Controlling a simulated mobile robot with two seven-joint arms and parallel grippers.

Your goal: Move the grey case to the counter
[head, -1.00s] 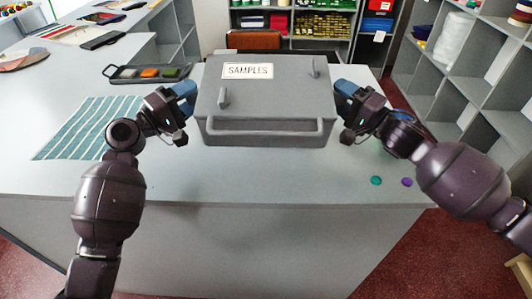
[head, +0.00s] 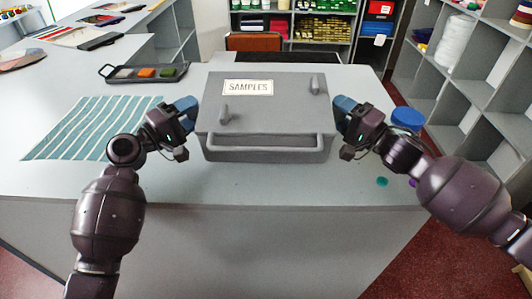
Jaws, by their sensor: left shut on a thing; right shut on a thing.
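The grey case (head: 268,113) with a "SAMPLES" label and a front handle is level between my two grippers, over the front part of the grey counter (head: 230,192). My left gripper (head: 190,108) is shut on its left side. My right gripper (head: 342,107) is shut on its right side. The blue finger pads show at both sides, but the contact spots are partly hidden. I cannot tell whether the case's underside touches the counter.
A striped teal cloth (head: 92,128) lies left of my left gripper. A dark tray (head: 145,73) with coloured blocks is behind it. A blue round object (head: 407,118) stands right of my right gripper. A teal disc (head: 382,181) lies near the counter's right edge. Shelves line the right.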

